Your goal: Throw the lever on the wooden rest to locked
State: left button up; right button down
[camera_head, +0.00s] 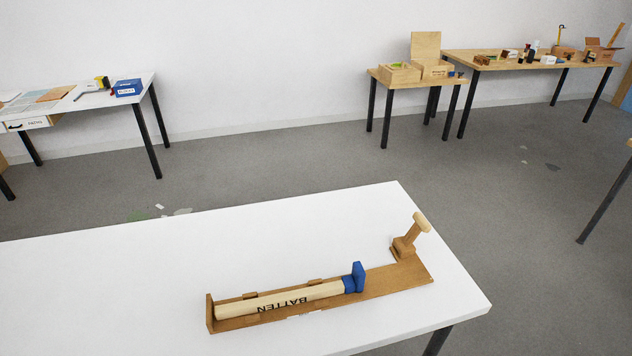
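The wooden rest (392,286) lies on the white table in front of me, a long brown board with an upright end plate at its left end. A pale batten (270,303) marked "BATTEN" lies along it, its lettering upside down to me. A blue piece (354,279) with an upright part sits at the batten's right end. The wooden lever (414,232) stands on a small block at the rest's far right corner. It tilts up and to the right and has a pale rounded handle. No lock marking is legible. Neither of my grippers is in view.
The white table (130,280) is clear to the left of the rest; its right edge lies close beyond the lever. Other tables stand apart across the grey floor, a white one (110,99) at far left and wooden ones (455,81) at the back right.

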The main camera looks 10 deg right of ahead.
aim_at(421, 224)
jog(key=k+l, duration=0.1)
jog(key=l, duration=0.45)
jog(key=k+l, duration=0.1)
jog(key=l, duration=0.45)
jog(key=k+l, duration=0.1)
jog(key=l, duration=0.45)
jog(key=k+l+z, duration=0.1)
jog(key=l, duration=0.45)
